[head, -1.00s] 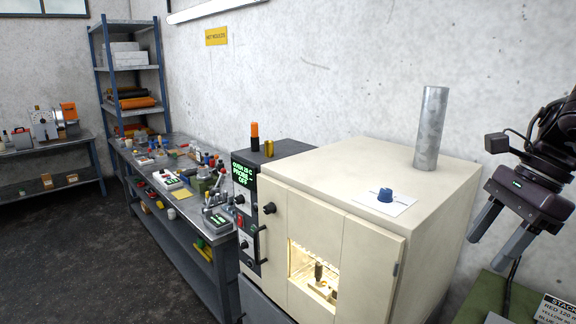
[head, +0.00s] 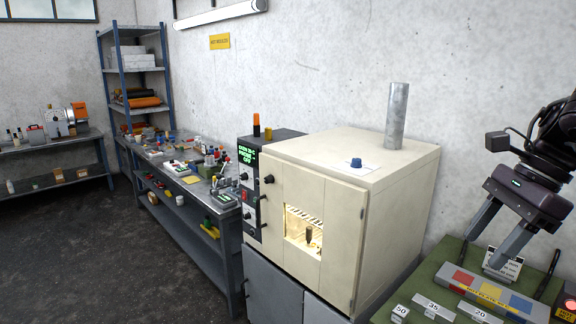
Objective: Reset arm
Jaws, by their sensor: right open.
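My right gripper (head: 490,246) comes in from the right edge. Its two grey fingers are spread apart and point down and left, with nothing seen between them. It hangs in front of or above the green bench, to the right of the cream oven. My left gripper is not in view.
The cream oven (head: 350,205) has a lit window, a metal flue (head: 397,115) and a blue knob (head: 356,162) on top. The green bench (head: 432,290) holds a coloured strip (head: 490,290) and number blocks. A cluttered workbench (head: 186,215) runs along the wall. The floor at left is clear.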

